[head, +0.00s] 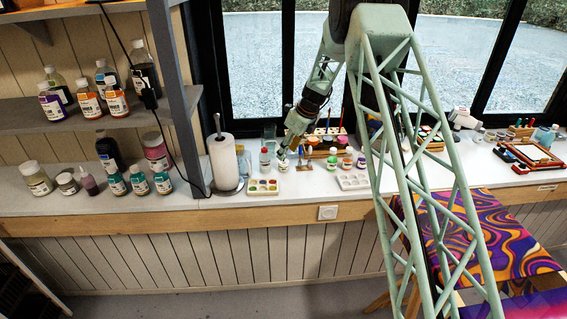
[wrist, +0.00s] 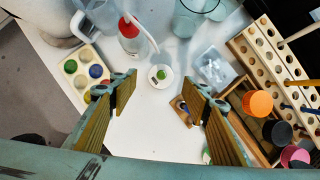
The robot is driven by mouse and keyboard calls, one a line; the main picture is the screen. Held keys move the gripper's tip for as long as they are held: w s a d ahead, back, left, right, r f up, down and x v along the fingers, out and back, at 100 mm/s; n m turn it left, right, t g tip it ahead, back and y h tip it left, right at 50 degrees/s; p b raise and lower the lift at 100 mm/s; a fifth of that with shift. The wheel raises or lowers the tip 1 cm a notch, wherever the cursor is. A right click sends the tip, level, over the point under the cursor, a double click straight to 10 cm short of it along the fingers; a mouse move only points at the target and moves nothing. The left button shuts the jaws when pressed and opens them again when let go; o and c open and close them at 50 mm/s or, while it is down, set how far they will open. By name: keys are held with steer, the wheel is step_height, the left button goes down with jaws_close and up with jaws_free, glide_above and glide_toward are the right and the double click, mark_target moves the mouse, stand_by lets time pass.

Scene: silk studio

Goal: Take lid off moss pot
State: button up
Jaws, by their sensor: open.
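A small white pot with a green spot in the middle of its top (wrist: 160,76) stands upright on the white counter, and I take it to be the moss pot. It also shows as a small pale pot (head: 283,166) in the head view. My gripper (wrist: 157,92) is open and points down, with the pot between and a little beyond its fingertips in the wrist view. Nothing is held. In the head view my gripper (head: 284,151) is just above the pot. I cannot tell whether the green is a lid or paint.
A red-capped bottle (wrist: 129,28) and a clear jar (wrist: 196,14) stand close behind the pot. A palette (wrist: 78,66) lies to the left. A wooden rack (wrist: 262,62) and pots with orange (wrist: 258,103) and black lids are right. The counter in front is clear.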

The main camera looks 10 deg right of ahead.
steer(key=shift+f, duration=0.15)
steer(key=shift+x, duration=2.5)
steer(key=shift+w, duration=0.15)
steer(key=c, duration=0.8)
steer(key=shift+o, duration=0.2)
